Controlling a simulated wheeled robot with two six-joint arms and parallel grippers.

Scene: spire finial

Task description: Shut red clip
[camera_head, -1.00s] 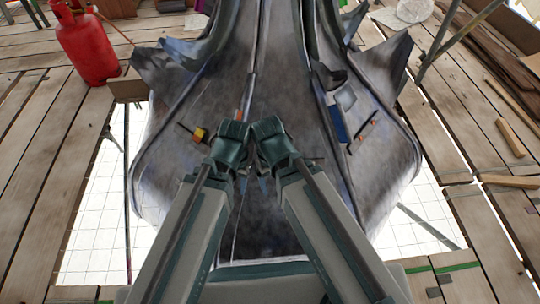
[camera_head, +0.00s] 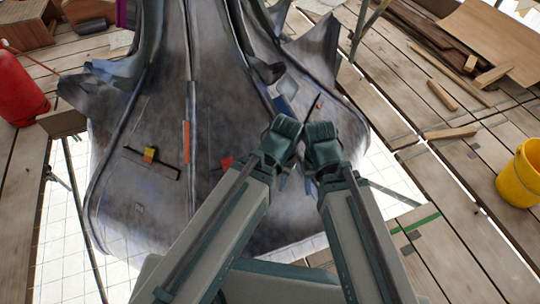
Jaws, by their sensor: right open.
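The grey metal spire (camera_head: 215,90) fills the middle of the head view. A small red piece (camera_head: 227,163), likely the red clip, shows on its lower face, just left of my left gripper (camera_head: 282,180). It is too small to tell whether it is open or shut. My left gripper's jaws are hidden behind its wrist. My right gripper (camera_head: 309,182) is open beside it, over the spire's lower right. Neither gripper visibly holds anything.
A yellow clip on a dark bar (camera_head: 149,155), an orange strip (camera_head: 186,140) and a blue piece (camera_head: 285,105) are on the spire. A red cylinder (camera_head: 18,90) stands left and a yellow bucket (camera_head: 520,175) right. White gridded gaps separate the spire from the planks.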

